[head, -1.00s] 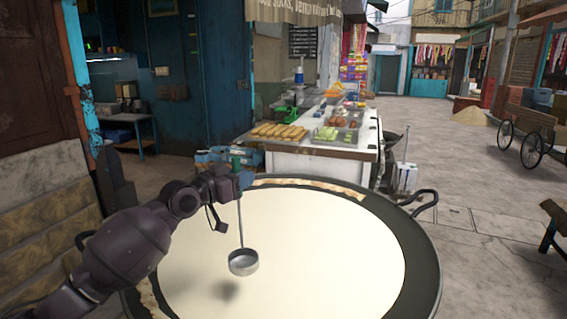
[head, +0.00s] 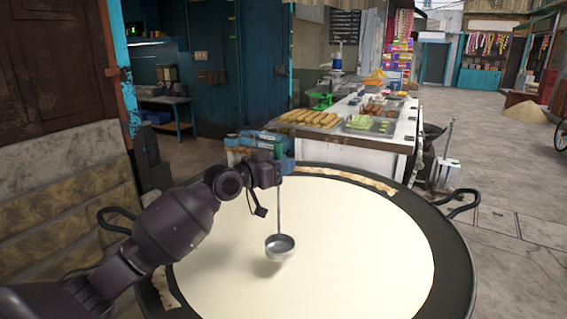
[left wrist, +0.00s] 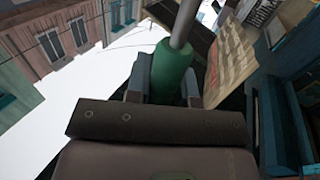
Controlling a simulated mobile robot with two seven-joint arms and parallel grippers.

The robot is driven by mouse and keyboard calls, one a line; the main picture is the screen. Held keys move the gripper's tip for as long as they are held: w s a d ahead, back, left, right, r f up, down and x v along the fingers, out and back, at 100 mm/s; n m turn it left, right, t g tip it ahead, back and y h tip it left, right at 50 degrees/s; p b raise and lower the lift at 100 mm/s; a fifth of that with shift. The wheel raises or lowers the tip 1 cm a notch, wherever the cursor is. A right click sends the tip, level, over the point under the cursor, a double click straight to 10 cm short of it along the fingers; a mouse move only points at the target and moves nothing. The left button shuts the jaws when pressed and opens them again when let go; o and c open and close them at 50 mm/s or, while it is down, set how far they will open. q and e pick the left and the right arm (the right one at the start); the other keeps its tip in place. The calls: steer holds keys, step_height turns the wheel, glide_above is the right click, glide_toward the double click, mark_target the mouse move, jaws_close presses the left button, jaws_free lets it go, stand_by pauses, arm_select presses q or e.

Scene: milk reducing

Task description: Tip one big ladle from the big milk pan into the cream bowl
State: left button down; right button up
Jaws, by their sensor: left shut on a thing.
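The big milk pan (head: 455,262) is wide and dark, with pale milk (head: 345,235) across it and side handles. My left gripper (head: 277,158) is shut on the green grip of the big ladle (head: 280,200) above the pan. The ladle hangs nearly upright, its round steel bowl (head: 280,248) low over the milk, with a shadow just below-left. The bowl's inside looks grey, with no milk visible in it. In the left wrist view the green grip (left wrist: 173,72) sits between the fingers (left wrist: 166,80). I cannot make out the cream bowl. My right gripper is out of view.
A white food stall (head: 350,160) with trays of snacks stands behind the pan. A stone ledge wall (head: 65,195) is on the left. A whitish metal can (head: 447,173) stands right of the stall. The paving at right is open.

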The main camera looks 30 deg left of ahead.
arm_select(q)
step_height(320, 180, down, 10)
steer(key=b, duration=0.6)
steer(key=shift+f, duration=0.2)
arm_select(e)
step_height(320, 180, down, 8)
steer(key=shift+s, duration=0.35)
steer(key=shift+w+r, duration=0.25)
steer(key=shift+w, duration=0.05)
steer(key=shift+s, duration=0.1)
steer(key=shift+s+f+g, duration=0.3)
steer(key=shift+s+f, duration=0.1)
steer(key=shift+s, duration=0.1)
arm_select(q)
steer(key=shift+r, duration=0.15)
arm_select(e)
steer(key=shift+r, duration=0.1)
